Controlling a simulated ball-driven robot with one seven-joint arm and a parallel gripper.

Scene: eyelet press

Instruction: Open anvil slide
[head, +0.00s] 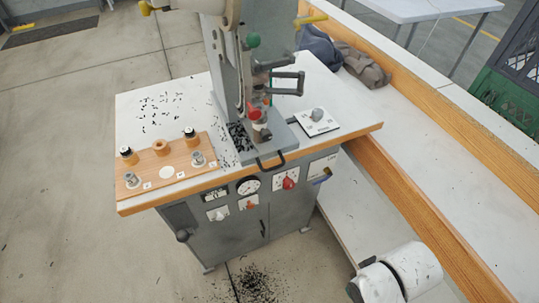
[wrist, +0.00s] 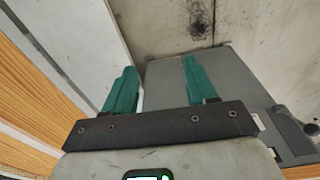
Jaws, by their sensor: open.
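The eyelet press (head: 232,70) stands on a white, wood-edged worktop in the head view. The anvil slide (head: 262,152) appears to be the grey plate at the press's foot, under the red-marked tooling. I cannot tell how far the slide is drawn out. My gripper (wrist: 158,68) shows in the wrist view with two teal fingers apart and nothing between them. It is away from the slide, which is not visible in that view.
A wooden tray (head: 165,172) with fittings lies left of the press. A dial plate (head: 316,121) sits to its right. The grey cabinet (head: 240,215) below carries a gauge and knobs; it also shows in the wrist view (wrist: 215,85). A long wood-edged bench (head: 460,170) runs along the right.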

